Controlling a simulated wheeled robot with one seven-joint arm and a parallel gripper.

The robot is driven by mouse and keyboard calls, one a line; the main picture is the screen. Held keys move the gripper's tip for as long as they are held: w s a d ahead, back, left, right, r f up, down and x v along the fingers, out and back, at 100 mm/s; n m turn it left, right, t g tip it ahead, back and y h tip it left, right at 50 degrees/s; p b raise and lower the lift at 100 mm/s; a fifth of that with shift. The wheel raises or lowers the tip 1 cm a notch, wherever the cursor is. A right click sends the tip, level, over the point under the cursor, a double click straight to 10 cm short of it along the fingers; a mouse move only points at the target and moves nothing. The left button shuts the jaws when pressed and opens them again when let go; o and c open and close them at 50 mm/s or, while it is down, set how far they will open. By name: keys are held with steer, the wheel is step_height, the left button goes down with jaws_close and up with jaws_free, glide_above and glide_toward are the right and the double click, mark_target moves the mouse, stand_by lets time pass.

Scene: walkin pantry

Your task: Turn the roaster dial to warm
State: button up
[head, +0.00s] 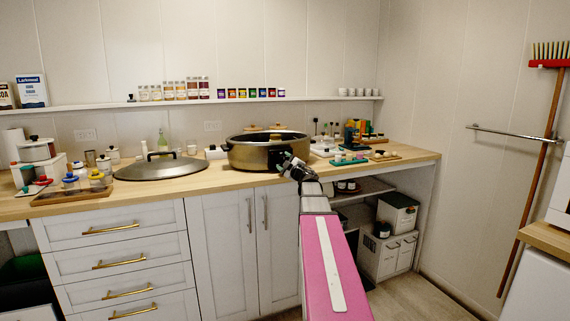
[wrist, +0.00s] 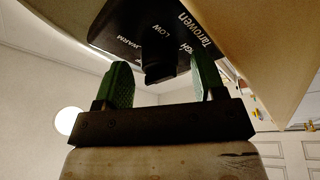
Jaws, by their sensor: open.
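The roaster (head: 250,158) is a wide bronze-coloured pan with a dark rim on the wooden counter. Its black control panel (wrist: 187,58) fills the top of the wrist view, with WARM, LOW and a partly covered label, plus the brand lettering. The black dial (wrist: 158,68) juts from the panel; which label it points to I cannot tell. My gripper (wrist: 162,78) is open, its green fingers on either side of the dial, with a visible gap on both sides. In the head view my gripper (head: 291,163) is at the roaster's front right side and hides the dial.
A large dark lid (head: 160,168) lies left of the roaster. A wooden tray with jars (head: 72,190) is at the counter's left. Small items on boards (head: 350,158) stand right of the roaster. An open shelf (head: 365,188) is below the counter at right.

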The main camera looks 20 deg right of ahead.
steer(key=c, duration=0.9)
steer(key=shift+m, duration=0.4)
steer(key=m+t+h, duration=0.1)
steer(key=m, duration=0.2)
steer(key=shift+a+f+m+h, duration=0.1)
steer(key=shift+a+m+h, duration=0.05)
steer(key=shift+m+h, duration=0.2)
steer(key=m+h, duration=0.1)
steer(key=m, duration=0.1)
steer(key=m+h, duration=0.1)
steer(key=m, duration=0.2)
steer(key=shift+a+t, duration=0.1)
steer(key=shift+t, duration=0.2)
steer(key=m+h, duration=0.1)
steer(key=m, duration=0.3)
steer(key=m+h, duration=0.2)
steer(key=m, duration=0.2)
steer(key=shift+a+m+h, duration=0.1)
steer(key=shift+m+h, duration=0.15)
steer(key=shift+m, duration=0.1)
